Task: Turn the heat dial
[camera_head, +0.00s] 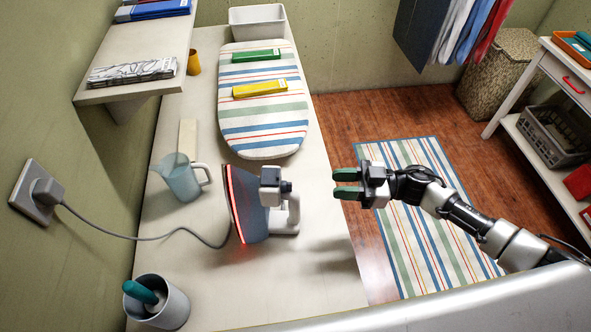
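A clothes iron (252,205) stands on its heel on the pale table, its soleplate facing left and glowing red at the edge. A small dark knob (286,187), which looks like the heat dial, sits on the iron's right side near the top of the handle. My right gripper (346,183) has green fingertips pointing left towards the iron. It is open and empty, with a clear gap between it and the knob. My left gripper is not in view.
A cord runs from the iron to a wall socket (37,192). A blue measuring jug (180,180) and a grey cup (158,303) stand left of the iron. A striped ironing board (262,125) holding green and yellow items lies behind. The table (320,235) is bare right of the iron.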

